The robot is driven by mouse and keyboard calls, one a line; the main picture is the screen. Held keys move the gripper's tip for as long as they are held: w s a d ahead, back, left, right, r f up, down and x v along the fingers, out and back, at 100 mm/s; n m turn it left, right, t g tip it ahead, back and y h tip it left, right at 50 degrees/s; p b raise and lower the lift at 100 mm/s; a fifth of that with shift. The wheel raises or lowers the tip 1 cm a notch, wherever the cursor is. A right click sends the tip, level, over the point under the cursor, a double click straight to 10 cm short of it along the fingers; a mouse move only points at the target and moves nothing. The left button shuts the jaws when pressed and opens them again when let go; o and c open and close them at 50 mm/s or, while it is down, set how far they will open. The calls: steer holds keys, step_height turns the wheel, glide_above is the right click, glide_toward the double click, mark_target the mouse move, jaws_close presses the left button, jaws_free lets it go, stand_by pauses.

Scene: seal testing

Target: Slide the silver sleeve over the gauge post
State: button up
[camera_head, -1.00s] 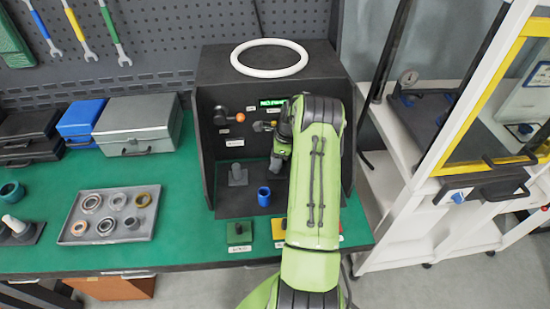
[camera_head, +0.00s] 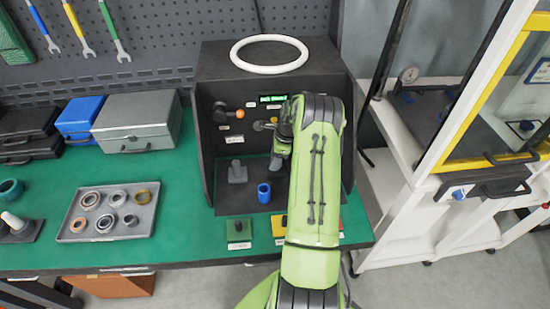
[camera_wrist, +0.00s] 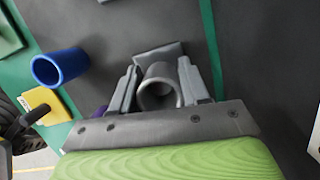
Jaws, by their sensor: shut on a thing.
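My gripper (camera_wrist: 158,92) is shut on the silver sleeve (camera_wrist: 158,95), a grey hollow cylinder with its open end toward the wrist camera. In the head view my arm hides the sleeve and most of the gripper. A grey post on a square base (camera_head: 237,173), apparently the gauge post, stands upright in the dark booth, left of my gripper. In the wrist view a grey plate (camera_wrist: 158,52), likely its base, shows beyond the sleeve. I cannot tell how the sleeve lines up with the post.
A blue cylinder (camera_head: 263,193) stands in front of and right of the post. Booth walls (camera_head: 207,160) close off the sides and back. Green (camera_head: 238,232) and yellow (camera_wrist: 45,105) button boxes line the front. A tray of rings (camera_head: 72,229) lies left.

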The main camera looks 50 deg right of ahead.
steer(key=shift+f+b, duration=0.4)
steer(key=shift+f, duration=0.4)
stand_by(0.8)
steer(key=o, duration=1.3)
steer(key=shift+c, duration=0.2)
step_height(320, 180, up, 9)
steer(key=p, duration=0.6)
steer(key=shift+r+p, duration=0.15)
steer(key=shift+p, duration=0.2)
steer(key=shift+f, duration=0.2)
